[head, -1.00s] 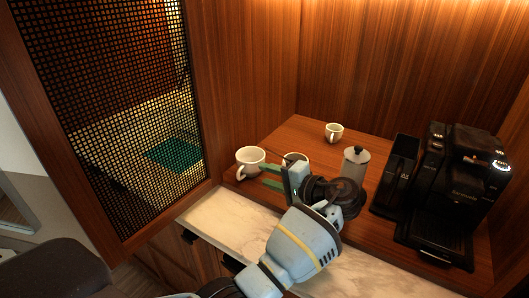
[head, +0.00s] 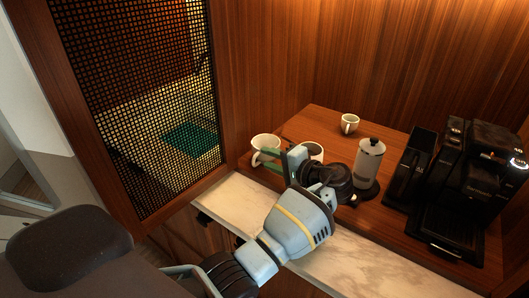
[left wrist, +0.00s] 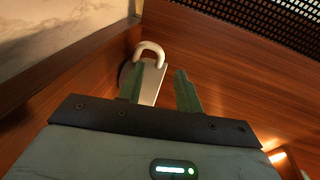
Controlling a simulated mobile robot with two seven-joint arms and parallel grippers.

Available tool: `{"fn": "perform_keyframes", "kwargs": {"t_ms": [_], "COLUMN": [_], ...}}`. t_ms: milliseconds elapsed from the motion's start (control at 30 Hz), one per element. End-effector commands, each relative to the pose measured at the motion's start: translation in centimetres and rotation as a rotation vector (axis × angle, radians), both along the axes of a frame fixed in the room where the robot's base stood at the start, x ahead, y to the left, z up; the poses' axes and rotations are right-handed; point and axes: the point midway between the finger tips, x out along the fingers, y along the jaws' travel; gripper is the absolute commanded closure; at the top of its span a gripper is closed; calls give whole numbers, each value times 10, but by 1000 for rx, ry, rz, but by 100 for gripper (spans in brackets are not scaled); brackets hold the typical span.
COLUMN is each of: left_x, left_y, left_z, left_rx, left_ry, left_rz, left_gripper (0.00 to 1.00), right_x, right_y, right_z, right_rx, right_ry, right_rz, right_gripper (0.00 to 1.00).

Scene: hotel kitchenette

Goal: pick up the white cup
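The white cup (head: 264,142) stands upright at the left end of the wooden counter shelf in the head view. In the left wrist view the cup (left wrist: 152,82) shows with its curved handle up in the picture, partly hidden behind one finger. My left gripper (head: 269,160) is beside the cup, its green fingers apart. One finger overlaps the cup in the head view; I cannot tell whether it touches. In the left wrist view the gripper (left wrist: 161,85) is open, with part of the cup showing between the fingers. My right gripper is out of view.
A second cup (head: 314,151) is just right of my gripper, partly hidden. A smaller cup (head: 349,123) stands farther back. A mesh panel (head: 150,90) is left; the pale marble ledge (head: 345,262) is in front.

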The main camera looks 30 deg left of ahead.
Motion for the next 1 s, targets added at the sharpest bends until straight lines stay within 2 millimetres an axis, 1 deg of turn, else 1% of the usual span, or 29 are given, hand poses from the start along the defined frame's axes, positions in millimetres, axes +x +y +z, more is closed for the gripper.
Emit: {"fn": "perform_keyframes", "kwargs": {"t_ms": [33, 100, 200, 433, 467, 700, 733, 1000], "left_x": [0, 2, 4, 5, 5, 5, 5, 4], "left_y": [8, 18, 28, 31, 31, 31, 31, 30], "left_z": [1, -2, -5, -7, -7, -8, -8, -10], "left_rx": [1, 2, -1, -1, -1, -2, -2, -3], "left_ry": [-3, -4, -3, -2, -2, -1, 0, 4], "left_rz": [3, 3, 2, 0, 0, 0, 0, -1], "left_gripper": [65, 65, 65, 65, 67, 98, 100, 100], "right_x": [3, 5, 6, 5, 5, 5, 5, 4], "right_y": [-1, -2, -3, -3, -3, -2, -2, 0], "right_z": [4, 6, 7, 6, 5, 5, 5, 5], "right_rx": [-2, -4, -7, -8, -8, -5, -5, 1], "right_ry": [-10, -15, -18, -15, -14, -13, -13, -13], "right_rz": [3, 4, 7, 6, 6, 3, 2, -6], "right_gripper": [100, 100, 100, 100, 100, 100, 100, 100]}}
